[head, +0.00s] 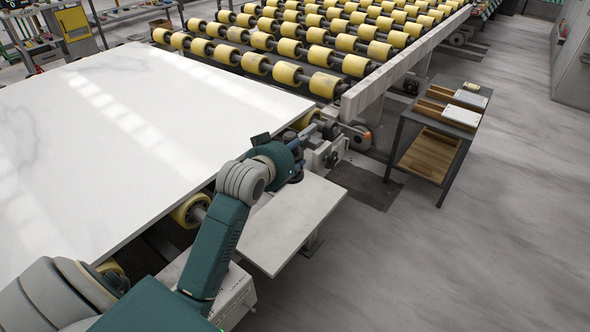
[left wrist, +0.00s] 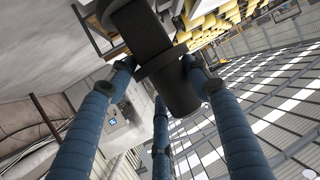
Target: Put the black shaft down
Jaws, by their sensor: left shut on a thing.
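The black shaft (left wrist: 143,33) is a dark, stepped cylinder with a wider collar in the left wrist view. My left gripper (left wrist: 158,66) is shut on it, with blue-sleeved fingers on both sides near the collar and another finger below. In the head view my left gripper (head: 324,129) is at the right corner of the white stone slab (head: 130,125), near a grey metal bracket. My right gripper is not in view.
A light grey plate (head: 290,222) lies below my left wrist. A roller conveyor with yellow rollers (head: 327,85) stands behind. A dark-framed side table (head: 410,130) holding wooden trays and white boxes stands at right. The grey floor at front right is clear.

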